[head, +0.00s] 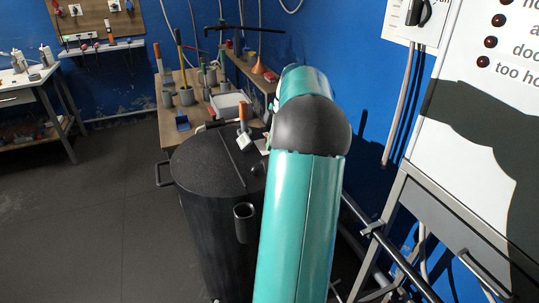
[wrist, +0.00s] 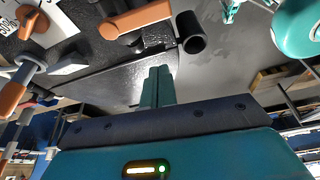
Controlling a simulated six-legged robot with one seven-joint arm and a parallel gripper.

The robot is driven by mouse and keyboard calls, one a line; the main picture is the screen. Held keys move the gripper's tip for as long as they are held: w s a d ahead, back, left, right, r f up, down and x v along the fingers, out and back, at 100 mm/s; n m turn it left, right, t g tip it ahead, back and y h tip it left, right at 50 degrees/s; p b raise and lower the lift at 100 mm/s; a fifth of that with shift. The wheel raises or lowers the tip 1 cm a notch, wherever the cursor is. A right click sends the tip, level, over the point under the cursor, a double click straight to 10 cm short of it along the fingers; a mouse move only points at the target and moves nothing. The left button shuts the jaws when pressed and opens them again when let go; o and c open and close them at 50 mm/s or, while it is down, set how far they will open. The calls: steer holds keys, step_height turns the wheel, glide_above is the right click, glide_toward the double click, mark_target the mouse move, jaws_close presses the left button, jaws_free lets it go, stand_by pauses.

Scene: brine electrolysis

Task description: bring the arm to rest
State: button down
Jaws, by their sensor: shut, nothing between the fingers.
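My teal arm fills the middle of the head view and hides my gripper there. In the wrist view my gripper (wrist: 158,78) is shut, its two teal fingers together with nothing between them. The fingers point towards a large dark vessel; it stands in the head view as a black drum (head: 205,170) with a flat lid, left of my arm. In the wrist view an orange handle (wrist: 135,20) and a short black tube (wrist: 191,33) show above the fingertips, apart from them. The black tube also shows on the drum's side in the head view (head: 245,222).
A wooden bench (head: 168,125) with tools and an orange funnel (head: 259,66) stands behind the drum. A white panel (head: 485,110) on a metal frame (head: 400,185) stands close on the right. A second table (head: 30,85) is far left. The grey floor (head: 80,215) at left is clear.

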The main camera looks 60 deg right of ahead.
steer(key=v, duration=0.3)
steer(key=shift+w+d+r, duration=0.2)
steer(key=shift+d+r, duration=0.05)
steer(key=shift+r, duration=0.2)
steer(key=w+a+r+m+h, duration=0.1)
steer(key=w+a+r, duration=0.15)
steer(key=a, duration=0.75)
steer(key=w+a+r+m+h, duration=0.15)
steer(key=w+a, duration=0.25)
steer(key=a, duration=0.5)
steer(key=w+a+r+m, duration=0.1)
steer(key=w+a+m, duration=0.15)
steer(key=a, duration=0.75)
steer(key=s+a+f+m+t, duration=0.1)
steer(key=s+a, duration=0.4)
steer(key=a, duration=0.6)
steer(key=s+a+f+m+t, duration=0.2)
steer(key=s+a, duration=0.4)
steer(key=a, duration=0.6)
step_height(320, 180, down, 3)
steer(key=shift+r+m, duration=0.25)
steer(key=shift+m, duration=0.35)
